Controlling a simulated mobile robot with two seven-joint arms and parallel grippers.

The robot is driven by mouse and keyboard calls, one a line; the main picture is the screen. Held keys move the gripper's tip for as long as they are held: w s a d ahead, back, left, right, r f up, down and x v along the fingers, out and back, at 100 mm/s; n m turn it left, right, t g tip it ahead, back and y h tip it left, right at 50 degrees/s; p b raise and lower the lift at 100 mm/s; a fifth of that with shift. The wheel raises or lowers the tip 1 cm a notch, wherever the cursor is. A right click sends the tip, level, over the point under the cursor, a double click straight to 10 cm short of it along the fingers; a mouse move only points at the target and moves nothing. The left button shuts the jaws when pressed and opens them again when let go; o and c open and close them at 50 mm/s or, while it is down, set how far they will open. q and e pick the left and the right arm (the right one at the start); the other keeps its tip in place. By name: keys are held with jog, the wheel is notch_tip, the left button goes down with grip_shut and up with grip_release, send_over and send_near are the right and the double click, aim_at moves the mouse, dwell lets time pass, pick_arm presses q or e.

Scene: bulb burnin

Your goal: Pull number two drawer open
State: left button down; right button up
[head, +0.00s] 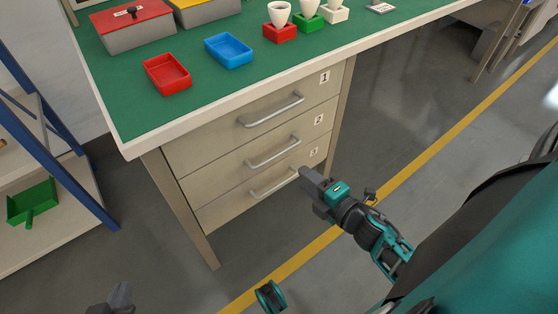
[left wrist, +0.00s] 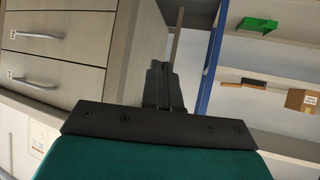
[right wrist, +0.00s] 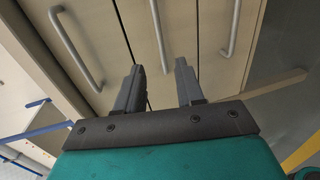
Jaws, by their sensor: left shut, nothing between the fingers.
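The number two drawer (head: 250,150) is the middle one of three in the workbench and sits closed. Its bar handle (head: 273,153) is horizontal, with a "2" label (head: 318,119) at the upper right. My right gripper (head: 303,173) is in front of the drawers at their right side, overlapping the lower part in the head view. In the right wrist view it is open (right wrist: 158,66), and the middle handle (right wrist: 159,35) appears between its fingertips, beyond them; contact is not visible. My left gripper (head: 122,291) is shut and empty, low at the left; it also shows in the left wrist view (left wrist: 160,82).
The number one drawer handle (head: 271,110) is above and the number three drawer handle (head: 274,182) below; both drawers look closed. A red tray (head: 167,74) and a blue tray (head: 229,50) sit on the green benchtop. A blue-framed shelf (head: 50,150) stands left.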

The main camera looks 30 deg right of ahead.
jog(key=d+b+x, duration=0.1)
jog(key=b+x, duration=0.1)
jog(key=x, duration=0.9)
jog(key=shift+a, duration=0.4)
jog(key=shift+c, duration=0.2)
grip_shut()
